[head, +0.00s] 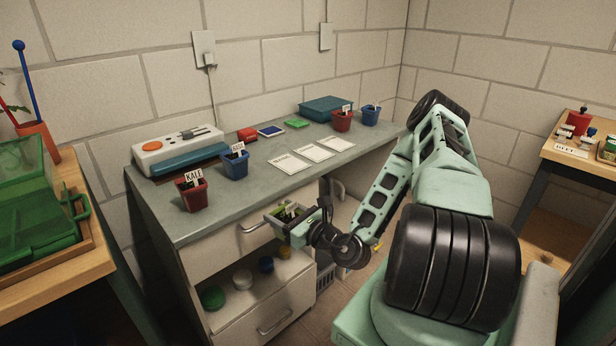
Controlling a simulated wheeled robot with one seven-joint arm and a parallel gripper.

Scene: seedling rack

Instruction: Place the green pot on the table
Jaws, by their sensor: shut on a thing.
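My gripper (292,226) is low in front of the grey-topped table (238,187), by the table's front edge and drawer fronts. It is shut on a small pot with green leaves (288,212), which I take for the green pot. The gripper's pale fingers hide much of the pot, so its colour and label are hard to make out. The pot is off the tabletop, at about the height of the upper drawer.
On the table stand a red KALE pot (194,196), a blue pot (235,165), another red pot (342,121) and another blue pot (371,116). White cards (311,151) lie mid-table. A grey-and-teal device (180,150) is at back left. The front centre is bare.

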